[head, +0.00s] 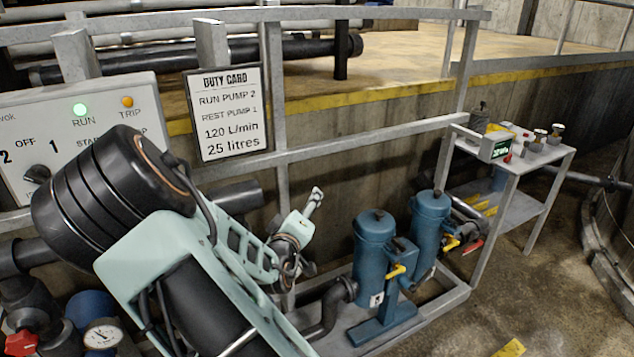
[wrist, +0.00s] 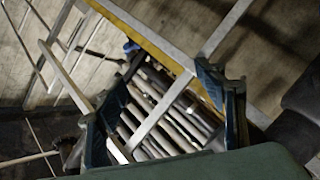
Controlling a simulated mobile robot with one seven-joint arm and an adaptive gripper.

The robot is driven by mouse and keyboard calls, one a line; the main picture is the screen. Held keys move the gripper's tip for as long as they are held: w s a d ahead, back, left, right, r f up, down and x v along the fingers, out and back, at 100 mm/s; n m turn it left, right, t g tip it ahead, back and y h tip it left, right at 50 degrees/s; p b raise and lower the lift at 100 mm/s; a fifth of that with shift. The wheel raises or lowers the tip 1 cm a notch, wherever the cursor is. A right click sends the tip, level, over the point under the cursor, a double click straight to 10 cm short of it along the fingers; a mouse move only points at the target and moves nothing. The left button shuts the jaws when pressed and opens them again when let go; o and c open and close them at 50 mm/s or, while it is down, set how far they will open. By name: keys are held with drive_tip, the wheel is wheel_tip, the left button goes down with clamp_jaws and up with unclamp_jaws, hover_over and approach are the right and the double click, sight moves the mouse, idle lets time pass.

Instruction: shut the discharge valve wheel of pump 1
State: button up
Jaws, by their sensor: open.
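A red valve wheel (head: 22,343) sits on dark pipework at the bottom left of the head view, partly cut off by the picture edge. No label on it shows, so I cannot tell which pump it serves. A dial gauge (head: 103,334) stands just right of it. My gripper (wrist: 162,75) shows in the wrist view with its two dark blue fingers spread wide and nothing between them. It points toward railings and a bundle of pipes, with no wheel in that view. In the head view my arm hides part of the pipework.
The control panel (head: 110,98) has a lit green RUN lamp, an amber TRIP lamp and a selector knob (head: 38,174). The duty card (head: 228,112) reads run pump 2, rest pump 1. Blue filters (head: 374,250), railings and a small table (head: 530,158) stand right; floor is open beyond.

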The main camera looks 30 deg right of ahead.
drive_tip(key=w+d+r+m+g, duration=0.1)
drive_tip(key=d+r+m, duration=0.3)
drive_tip(key=r+m, duration=0.1)
drive_tip(key=shift+d+r+m, duration=0.2)
drive_tip(key=shift+r+m, duration=0.1)
drive_tip(key=shift+m, duration=0.4)
drive_tip(key=shift+w, duration=0.1)
